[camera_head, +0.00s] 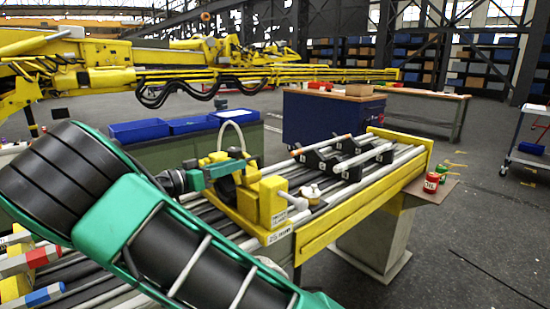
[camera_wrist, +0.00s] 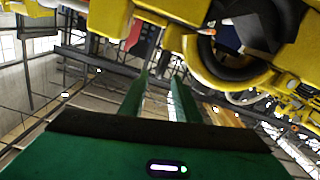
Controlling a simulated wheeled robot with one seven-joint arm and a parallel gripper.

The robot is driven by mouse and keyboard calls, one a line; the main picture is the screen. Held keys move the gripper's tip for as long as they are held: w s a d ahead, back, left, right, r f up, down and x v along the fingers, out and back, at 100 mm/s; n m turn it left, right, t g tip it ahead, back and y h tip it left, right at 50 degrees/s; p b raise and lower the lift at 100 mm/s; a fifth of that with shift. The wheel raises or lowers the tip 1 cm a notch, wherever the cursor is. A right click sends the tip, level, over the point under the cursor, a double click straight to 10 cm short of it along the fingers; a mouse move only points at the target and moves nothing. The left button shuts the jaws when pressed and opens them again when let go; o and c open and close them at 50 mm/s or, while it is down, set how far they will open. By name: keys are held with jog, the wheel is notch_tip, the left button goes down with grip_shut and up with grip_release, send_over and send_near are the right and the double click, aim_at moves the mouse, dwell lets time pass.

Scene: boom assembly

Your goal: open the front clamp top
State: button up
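The yellow clamp (camera_head: 272,198) stands at the near end of the yellow boom in the head view, with a small label at its base. In the wrist view its curved yellow part (camera_wrist: 195,62) arcs around a dark round opening. I cannot tell for sure which part is the clamp top, or how far it is open. My gripper (camera_head: 244,162) reaches in from the left, just above and beside the clamp. In the wrist view its two green fingers (camera_wrist: 160,76) are apart with nothing visible between them. Whether a fingertip touches the clamp is unclear.
Grey rods (camera_head: 335,203) run along the boom, with black brackets (camera_head: 340,160) farther along. A thin white hose (camera_head: 233,124) loops behind the clamp. A red can (camera_head: 431,183) stands by the far end. Blue bins (camera_head: 140,131) stand behind. My own arm covers the lower left.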

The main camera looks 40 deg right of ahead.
aim_at(256, 158)
jog(key=d, duration=1.1)
jog(key=shift+w, duration=0.2)
grip_shut()
